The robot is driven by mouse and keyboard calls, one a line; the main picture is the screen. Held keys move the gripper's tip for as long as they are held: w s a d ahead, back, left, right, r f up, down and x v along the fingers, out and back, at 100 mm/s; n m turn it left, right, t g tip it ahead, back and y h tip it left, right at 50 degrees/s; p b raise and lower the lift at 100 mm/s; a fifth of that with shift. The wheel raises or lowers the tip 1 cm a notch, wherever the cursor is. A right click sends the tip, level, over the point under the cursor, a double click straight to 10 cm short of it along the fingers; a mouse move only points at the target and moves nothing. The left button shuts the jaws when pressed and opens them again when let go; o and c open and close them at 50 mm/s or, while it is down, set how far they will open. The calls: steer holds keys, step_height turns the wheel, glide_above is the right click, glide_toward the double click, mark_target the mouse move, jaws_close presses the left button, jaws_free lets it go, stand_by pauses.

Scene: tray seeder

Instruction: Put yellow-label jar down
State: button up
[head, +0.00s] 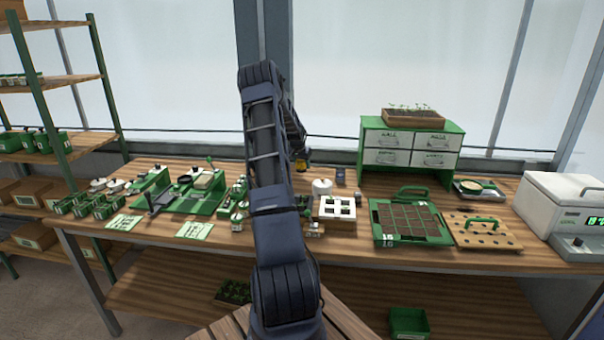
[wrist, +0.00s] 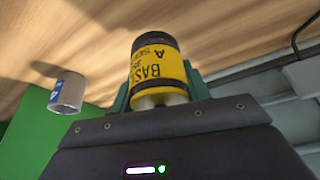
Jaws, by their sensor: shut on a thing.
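The yellow-label jar (wrist: 158,72) is between the two green fingers of my gripper (wrist: 158,92) in the wrist view. The gripper is shut on it. The jar has a yellow band with black lettering and a dark end pointing away from the gripper, toward the wooden bench. In the head view a small part of the yellow-label jar (head: 301,166) shows just right of my arm, near the back of the bench. I cannot tell if the jar touches the wood. My arm hides most of the gripper there.
A blue-label jar (wrist: 68,93) stands close by; it also shows in the head view (head: 340,176). A white round container (head: 321,187) is just in front. The green drawer cabinet (head: 370,150) stands to the right. A seed tray (head: 410,240) lies farther forward.

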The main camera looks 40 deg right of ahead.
mark_target(302, 171)
steer(key=shift+f, duration=2.3)
steer(key=shift+f, duration=0.1)
steer(key=o, duration=1)
steer(key=shift+o, duration=0.2)
